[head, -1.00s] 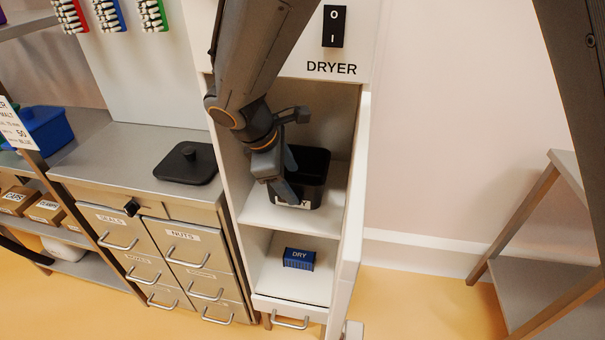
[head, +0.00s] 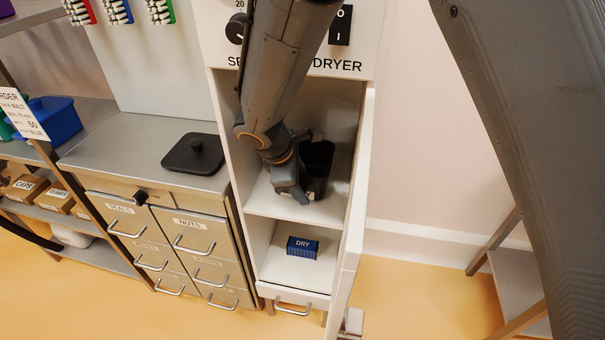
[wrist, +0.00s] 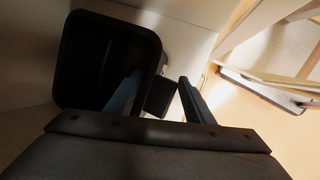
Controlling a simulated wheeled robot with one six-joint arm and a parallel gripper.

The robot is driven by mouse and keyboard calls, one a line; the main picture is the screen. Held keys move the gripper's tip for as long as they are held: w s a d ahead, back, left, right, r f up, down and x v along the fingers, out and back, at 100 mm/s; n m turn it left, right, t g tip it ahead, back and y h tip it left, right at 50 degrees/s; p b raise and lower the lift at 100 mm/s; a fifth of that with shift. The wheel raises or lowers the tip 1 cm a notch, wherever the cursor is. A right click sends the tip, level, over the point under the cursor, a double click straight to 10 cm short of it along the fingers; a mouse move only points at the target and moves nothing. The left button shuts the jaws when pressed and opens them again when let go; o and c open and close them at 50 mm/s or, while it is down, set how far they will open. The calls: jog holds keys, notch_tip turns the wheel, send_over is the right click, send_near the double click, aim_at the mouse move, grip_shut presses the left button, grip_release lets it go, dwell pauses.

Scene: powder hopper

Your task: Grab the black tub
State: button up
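The black tub (head: 318,158) stands on the upper shelf inside the open dryer cabinet, partly hidden behind my arm. In the wrist view the tub (wrist: 85,60) is at the left, with its dark open mouth towards the camera. My gripper (wrist: 160,88) has its two fingers apart. The left finger overlaps the tub's near right side and the right finger is outside it. A small dark block on the tub's side shows between them, with gaps visible. In the head view my gripper (head: 298,192) is at the tub's front, its fingertips mostly hidden.
The cabinet's side walls are close on both sides, and its door (head: 347,265) stands open at the right. A blue DRY box (head: 302,247) lies on the shelf below. A black lid (head: 194,154) with a knob rests on the steel counter (head: 125,150) at the left.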

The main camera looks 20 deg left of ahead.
jog(key=c, duration=1.1)
jog(key=shift+o, duration=0.2)
jog(key=shift+r, duration=0.25)
